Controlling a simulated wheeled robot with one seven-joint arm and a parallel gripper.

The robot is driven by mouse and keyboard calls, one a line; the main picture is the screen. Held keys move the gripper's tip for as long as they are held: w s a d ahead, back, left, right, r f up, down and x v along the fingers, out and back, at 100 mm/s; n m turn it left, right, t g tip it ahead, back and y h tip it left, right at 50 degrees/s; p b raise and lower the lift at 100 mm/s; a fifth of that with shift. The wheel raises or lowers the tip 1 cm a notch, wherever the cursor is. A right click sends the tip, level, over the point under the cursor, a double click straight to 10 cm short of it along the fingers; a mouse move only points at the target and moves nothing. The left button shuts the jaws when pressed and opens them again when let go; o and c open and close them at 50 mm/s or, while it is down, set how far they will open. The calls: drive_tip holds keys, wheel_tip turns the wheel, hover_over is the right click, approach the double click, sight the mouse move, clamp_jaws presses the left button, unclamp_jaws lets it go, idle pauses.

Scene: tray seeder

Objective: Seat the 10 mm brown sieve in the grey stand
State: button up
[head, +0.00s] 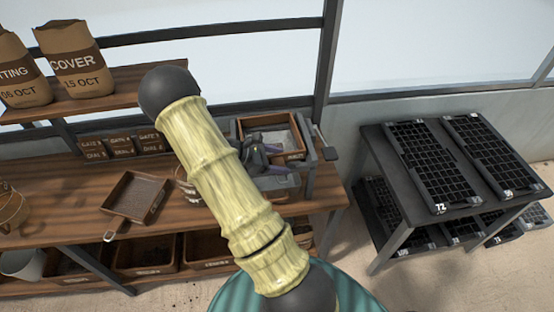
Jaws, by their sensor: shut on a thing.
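My gripper (258,152), dark with purple parts, is beyond my forearm, over the back right of the wooden bench. It appears shut at the near edge of a brown-framed sieve (299,155), whose inside looks pale and speckled. My fingertips and the grip are small and partly hidden. The grey stand (277,187) is below and around it, with an upright at the right. I cannot tell whether the frame rests in the stand or is above it. Another brown sieve with fine mesh (135,196) and a handle lies on the bench to the left. No mesh size is readable.
A round container (185,184) is partly behind my arm. A dark table (385,165) with cell trays stands right, across a floor gap.

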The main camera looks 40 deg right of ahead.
drive_tip(key=shift+s+d+f, duration=0.1)
drive_tip(key=shift+s+f, duration=0.05)
drive_tip(key=shift+f, duration=0.1)
idle(0.3)
drive_tip(key=o, duration=1.5)
drive_tip(key=b+v, duration=0.4)
drive_tip(key=v, duration=1.3)
drive_tip(key=shift+a, duration=0.2)
